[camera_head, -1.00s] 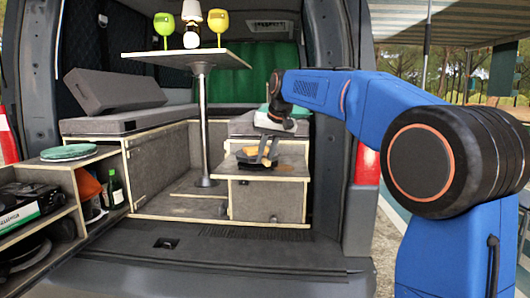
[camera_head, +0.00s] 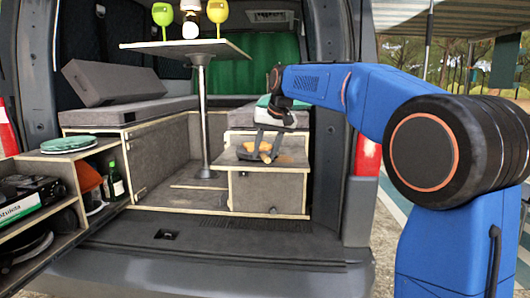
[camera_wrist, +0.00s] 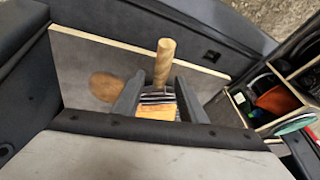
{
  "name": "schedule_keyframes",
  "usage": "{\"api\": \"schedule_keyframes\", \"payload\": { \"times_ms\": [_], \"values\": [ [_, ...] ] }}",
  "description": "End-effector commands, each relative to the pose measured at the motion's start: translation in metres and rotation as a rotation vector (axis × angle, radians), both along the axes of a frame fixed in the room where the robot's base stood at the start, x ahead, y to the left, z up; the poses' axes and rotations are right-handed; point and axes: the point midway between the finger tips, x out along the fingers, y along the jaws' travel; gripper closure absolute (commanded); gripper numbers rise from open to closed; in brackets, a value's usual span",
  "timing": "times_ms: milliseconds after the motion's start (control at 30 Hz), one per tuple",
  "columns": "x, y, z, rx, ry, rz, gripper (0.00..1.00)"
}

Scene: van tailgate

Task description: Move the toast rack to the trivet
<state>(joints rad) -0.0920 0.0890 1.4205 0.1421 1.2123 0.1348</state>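The toast rack (camera_wrist: 157,97) stands on the low grey counter inside the van, with dark wires, orange-brown slices and an upright wooden handle (camera_wrist: 165,60). In the head view its orange contents (camera_head: 265,148) show between the fingers. My gripper (camera_wrist: 160,105) is open and points down, one finger on each side of the rack; I cannot tell whether they touch it. A flat green round piece (camera_head: 68,144), possibly the trivet, lies on top of the left shelf unit. A brown round patch (camera_wrist: 106,87) lies on the counter beside the rack.
The counter (camera_head: 262,170) has a raised rear cushion. A table (camera_head: 187,50) with two coloured goblets stands on a pole behind. The left shelf unit (camera_head: 88,153) holds a bottle (camera_head: 115,178) and a boxed stove. The van floor in front is clear.

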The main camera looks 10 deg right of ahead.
Motion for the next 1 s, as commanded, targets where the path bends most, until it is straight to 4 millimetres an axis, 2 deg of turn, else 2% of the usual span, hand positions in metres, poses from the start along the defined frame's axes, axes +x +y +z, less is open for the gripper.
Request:
{"api": "schedule_keyframes", "payload": {
  "times_ms": [167,333,1000],
  "values": [
    [0.000,0.000,0.001,0.000,0.001,0.000,0.62],
    [-0.007,-0.003,0.016,0.000,-0.001,0.000,0.62],
    [-0.057,-0.025,0.132,0.000,-0.002,0.000,0.62]
  ]
}}
